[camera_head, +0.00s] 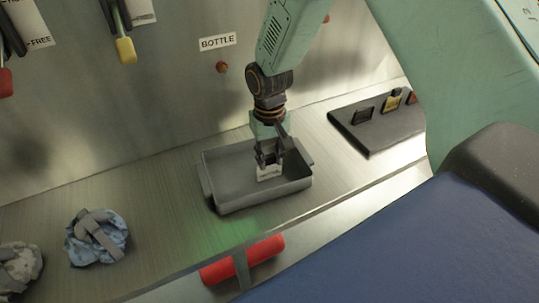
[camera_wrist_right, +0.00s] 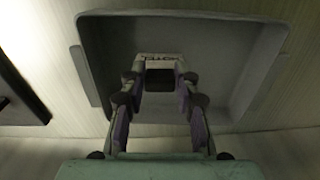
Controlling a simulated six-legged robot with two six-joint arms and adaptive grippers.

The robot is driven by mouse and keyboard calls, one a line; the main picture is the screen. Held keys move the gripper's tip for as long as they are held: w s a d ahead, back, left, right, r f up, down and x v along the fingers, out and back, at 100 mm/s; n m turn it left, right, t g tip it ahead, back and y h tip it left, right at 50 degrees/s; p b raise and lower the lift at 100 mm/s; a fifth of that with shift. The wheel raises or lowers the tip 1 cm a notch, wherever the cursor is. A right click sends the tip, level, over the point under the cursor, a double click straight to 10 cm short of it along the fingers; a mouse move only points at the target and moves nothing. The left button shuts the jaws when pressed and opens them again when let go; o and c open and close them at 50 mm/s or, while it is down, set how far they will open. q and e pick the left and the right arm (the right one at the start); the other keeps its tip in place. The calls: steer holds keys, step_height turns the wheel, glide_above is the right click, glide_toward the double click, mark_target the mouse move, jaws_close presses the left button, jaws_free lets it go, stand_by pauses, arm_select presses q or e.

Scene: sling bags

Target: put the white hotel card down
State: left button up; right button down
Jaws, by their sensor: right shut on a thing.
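The white hotel card (camera_head: 269,172) is a small pale piece at the tips of my right gripper (camera_head: 268,158). The right gripper is shut on it, inside the outline of the grey tray (camera_head: 226,203). In the right wrist view the card (camera_wrist_right: 160,58) shows as a pale strip with dark print between the fingertips, over the tray (camera_wrist_right: 235,113). Whether the card touches the tray floor I cannot tell. My left gripper is not in view.
A dark board (camera_head: 378,143) with several small items lies right of the tray on the counter. A blue bundle with a grey strap (camera_head: 97,238) lies at left. A red cylinder (camera_head: 243,259) sits below the counter edge. The counter between bundle and tray is clear.

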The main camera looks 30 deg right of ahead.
steer(key=shift+w+d+f, duration=0.1)
steer(key=shift+d+f, duration=0.1)
steer(key=shift+d, duration=0.1)
steer(key=shift+s+a, duration=0.2)
steer(key=shift+a, duration=0.1)
steer(key=c, duration=1.4)
jaws_free()
steer(key=shift+a, duration=0.1)
steer(key=o, duration=0.4)
steer(key=shift+w+d+f, duration=0.15)
steer(key=shift+d+f, duration=0.1)
steer(key=shift+d, duration=0.1)
steer(key=shift+a+r, duration=0.1)
steer(key=shift+a, duration=0.05)
